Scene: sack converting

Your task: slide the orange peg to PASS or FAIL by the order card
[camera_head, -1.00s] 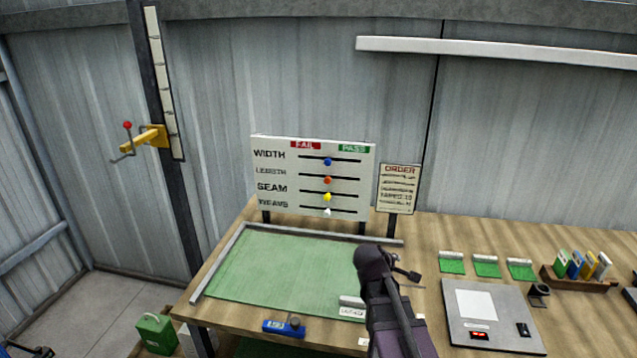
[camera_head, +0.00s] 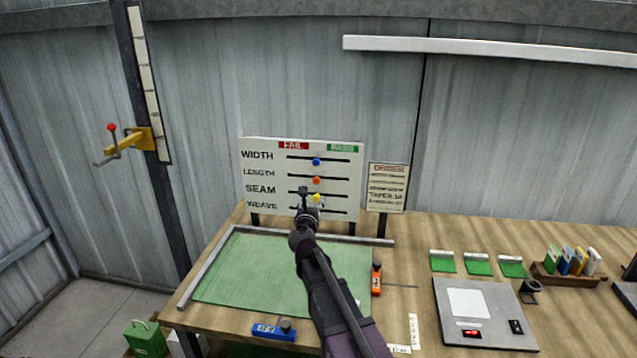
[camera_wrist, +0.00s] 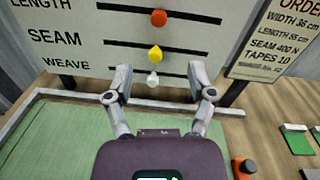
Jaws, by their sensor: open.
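The orange peg (camera_head: 316,180) sits mid-slot in the LENGTH row of the white board (camera_head: 262,206), between the red FAIL and green PASS labels. It also shows at the top of the wrist view (camera_wrist: 159,18). The order card (camera_head: 387,188) stands right of the board; in the wrist view the card (camera_wrist: 272,50) reads width 36 cm, a length that looks like 85 cm, seam 400 N and tapes 10. My gripper (camera_wrist: 160,82) is open and empty in front of the board's lower rows, below the orange peg. The white WEAVE peg (camera_wrist: 152,80) appears between its fingertips; I cannot tell whether they touch.
The blue peg (camera_head: 316,161) is above and the yellow peg (camera_wrist: 155,53) below the orange one. A green mat (camera_head: 240,270) lies before the board. An orange tool (camera_head: 376,279) and a blue gauge (camera_head: 274,330) lie at its edges. A grey scale plate (camera_head: 450,325) stands right.

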